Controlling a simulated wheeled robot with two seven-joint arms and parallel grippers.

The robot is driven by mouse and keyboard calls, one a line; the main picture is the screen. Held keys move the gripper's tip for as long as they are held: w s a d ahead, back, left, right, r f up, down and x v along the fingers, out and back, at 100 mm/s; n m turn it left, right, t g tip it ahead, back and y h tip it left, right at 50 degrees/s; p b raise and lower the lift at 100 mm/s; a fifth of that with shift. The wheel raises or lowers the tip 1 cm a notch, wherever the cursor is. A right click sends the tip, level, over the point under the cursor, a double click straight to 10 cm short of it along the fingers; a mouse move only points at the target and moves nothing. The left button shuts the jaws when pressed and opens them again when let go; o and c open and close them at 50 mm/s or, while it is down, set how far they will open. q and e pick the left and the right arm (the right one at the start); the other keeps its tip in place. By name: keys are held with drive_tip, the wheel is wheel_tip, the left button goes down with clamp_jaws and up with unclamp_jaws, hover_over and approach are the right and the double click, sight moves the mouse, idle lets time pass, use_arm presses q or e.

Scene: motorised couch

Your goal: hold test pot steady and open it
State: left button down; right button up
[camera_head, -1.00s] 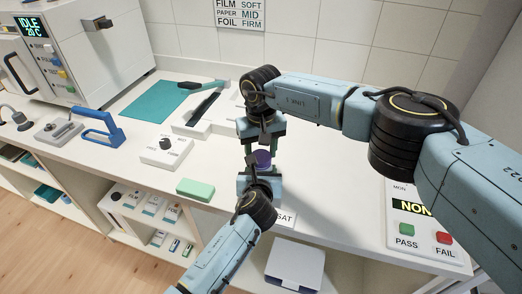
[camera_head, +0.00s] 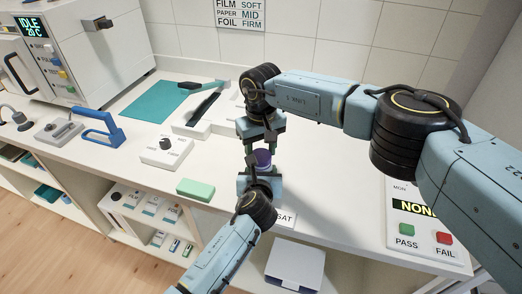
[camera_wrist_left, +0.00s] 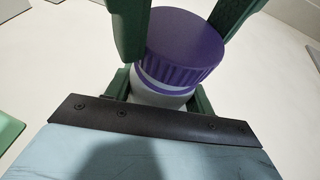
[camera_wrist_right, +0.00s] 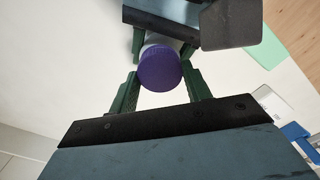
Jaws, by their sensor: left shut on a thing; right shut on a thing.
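The test pot is a small white pot with a ribbed purple lid (camera_head: 262,157). In the left wrist view its white body (camera_wrist_left: 158,98) shows below the lid (camera_wrist_left: 184,45), with a pale band and a thin purple ring between. My left gripper (camera_head: 259,183) is shut around the white body from the front. My right gripper (camera_head: 263,150) comes from above and is shut on the lid, its green fingers on opposite sides; the right wrist view shows the lid (camera_wrist_right: 160,68) between them. I cannot tell whether the lid is loose. The pot's base is hidden.
A green block (camera_head: 195,189) lies left of the pot, with a white knob box (camera_head: 165,152) behind it. A panel with PASS and FAIL buttons (camera_head: 420,235) is at the right. The white counter (camera_head: 335,190) is clear between pot and panel.

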sight(261, 155)
drive_tip(key=shift+r, duration=0.9)
drive_tip(key=shift+r, duration=2)
use_arm(q)
drive_tip(key=shift+c, duration=2.3)
unclamp_jaws()
